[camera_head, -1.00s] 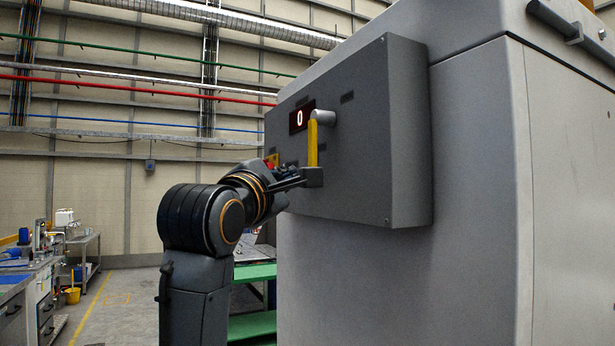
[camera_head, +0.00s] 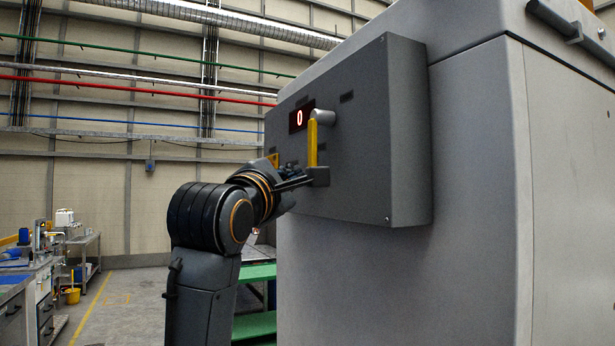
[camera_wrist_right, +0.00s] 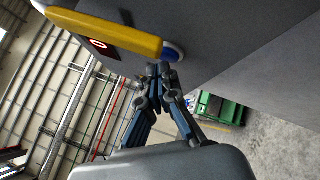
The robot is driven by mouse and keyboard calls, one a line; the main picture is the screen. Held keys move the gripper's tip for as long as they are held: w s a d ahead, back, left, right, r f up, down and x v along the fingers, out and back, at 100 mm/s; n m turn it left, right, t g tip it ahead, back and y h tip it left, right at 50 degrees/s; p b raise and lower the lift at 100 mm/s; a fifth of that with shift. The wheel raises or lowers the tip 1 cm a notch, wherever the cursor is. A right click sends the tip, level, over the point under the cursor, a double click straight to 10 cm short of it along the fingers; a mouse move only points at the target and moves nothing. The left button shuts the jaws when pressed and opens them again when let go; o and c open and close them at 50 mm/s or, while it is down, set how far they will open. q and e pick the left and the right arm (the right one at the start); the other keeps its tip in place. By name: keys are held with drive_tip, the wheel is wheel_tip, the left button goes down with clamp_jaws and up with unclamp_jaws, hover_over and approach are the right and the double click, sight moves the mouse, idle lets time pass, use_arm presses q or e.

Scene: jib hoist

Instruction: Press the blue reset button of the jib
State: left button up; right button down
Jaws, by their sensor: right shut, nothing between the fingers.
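The blue button (camera_wrist_right: 174,49) shows in the right wrist view, partly covered by the yellow lever (camera_wrist_right: 105,30) and set in a pale ring. In the head view the button is hidden behind my gripper and the lever. My right gripper (camera_wrist_right: 158,69) is shut and empty, its fingertips just below the button in the wrist view; I cannot tell whether they touch it. In the head view the right gripper (camera_head: 293,172) is at the lower part of the dark grey control panel (camera_head: 365,150), beside the lever's lower end. My left gripper is not in view.
A red display reading 0 (camera_head: 300,118) and a silver knob (camera_head: 323,117) sit above on the panel. The large grey cabinet (camera_head: 475,190) fills the right side. A green bench (camera_head: 254,325) stands low behind my arm. Floor at the left is open.

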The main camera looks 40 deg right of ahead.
drive_tip(key=shift+s+d, duration=0.15)
drive_tip(key=shift+d, duration=0.3)
idle(1.0)
drive_tip(key=shift+w+a, duration=0.2)
drive_tip(key=shift+a, duration=0.6)
drive_tip(key=shift+w+a, duration=0.2)
drive_tip(key=shift+a, duration=0.6)
drive_tip(key=shift+w+a, duration=0.2)
drive_tip(key=shift+a, duration=0.65)
drive_tip(key=shift+w+a, duration=0.2)
drive_tip(key=shift+a, duration=0.6)
